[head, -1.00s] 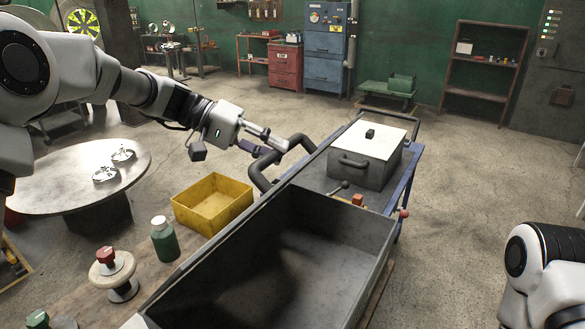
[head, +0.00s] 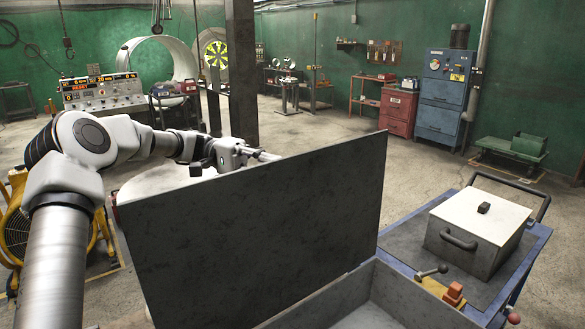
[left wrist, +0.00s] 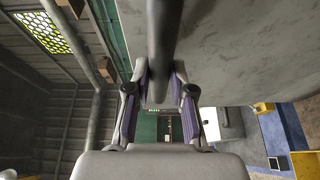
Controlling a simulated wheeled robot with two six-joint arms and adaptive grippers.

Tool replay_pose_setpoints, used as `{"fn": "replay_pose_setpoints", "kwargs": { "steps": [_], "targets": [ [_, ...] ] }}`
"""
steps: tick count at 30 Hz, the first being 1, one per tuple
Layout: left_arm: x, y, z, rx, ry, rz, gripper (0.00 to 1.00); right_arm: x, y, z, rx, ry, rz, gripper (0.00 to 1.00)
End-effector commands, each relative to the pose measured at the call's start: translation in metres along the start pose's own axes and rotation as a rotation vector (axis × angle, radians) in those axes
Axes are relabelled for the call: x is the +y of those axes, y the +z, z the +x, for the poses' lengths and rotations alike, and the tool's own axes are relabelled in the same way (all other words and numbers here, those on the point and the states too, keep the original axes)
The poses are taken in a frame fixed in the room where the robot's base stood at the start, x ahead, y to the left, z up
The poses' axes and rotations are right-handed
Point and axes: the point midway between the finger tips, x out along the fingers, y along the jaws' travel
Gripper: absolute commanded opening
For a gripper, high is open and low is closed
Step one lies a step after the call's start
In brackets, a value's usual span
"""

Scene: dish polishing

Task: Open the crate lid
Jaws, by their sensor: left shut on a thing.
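The large dark grey crate (head: 345,298) stands open at the bottom of the head view. Its lid (head: 265,225) stands raised, its broad flat face turned toward me. My left gripper (head: 262,156) is behind the lid's top edge, its fingertips partly hidden there. In the left wrist view the gripper (left wrist: 160,92) is shut on the lid's dark round handle bar (left wrist: 164,38), with a finger on each side. The lid's grey outer face (left wrist: 250,50) fills the upper right of that view. My right gripper is not in view.
To the right, a blue cart (head: 402,245) bears a grey box (head: 470,250) with a white top. A lever with a grey knob and a red-orange block (head: 454,293) are beside the crate. A yellow fan (head: 15,225) stands at the left. Open floor lies beyond the lid.

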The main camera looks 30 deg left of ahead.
Motion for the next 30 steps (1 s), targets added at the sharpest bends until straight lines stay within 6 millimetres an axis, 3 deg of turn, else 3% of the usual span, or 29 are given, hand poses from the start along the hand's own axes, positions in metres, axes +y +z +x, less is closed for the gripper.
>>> {"fn": "replay_pose_setpoints", "kwargs": {
  "steps": [1,15,16,17,18,26,30],
  "targets": [
    [-0.009,0.002,-0.003,-0.004,-0.008,-0.011,0.00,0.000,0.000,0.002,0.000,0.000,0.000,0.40],
    [-0.012,0.004,-0.006,-0.006,-0.009,-0.016,0.00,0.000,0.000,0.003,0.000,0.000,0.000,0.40],
    [-0.012,0.004,-0.006,-0.006,-0.009,-0.016,0.33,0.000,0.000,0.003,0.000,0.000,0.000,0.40],
    [-0.013,0.004,-0.006,-0.007,-0.010,-0.016,0.44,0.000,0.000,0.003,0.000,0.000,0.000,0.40],
    [-0.012,0.004,-0.006,-0.007,-0.009,-0.016,0.47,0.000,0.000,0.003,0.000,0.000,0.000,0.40],
    [-0.008,0.003,-0.008,-0.004,-0.008,-0.009,0.47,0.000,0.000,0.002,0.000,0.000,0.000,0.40],
    [-0.009,0.003,-0.025,-0.001,-0.007,-0.009,0.47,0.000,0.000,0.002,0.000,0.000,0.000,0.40]
  ]
}}
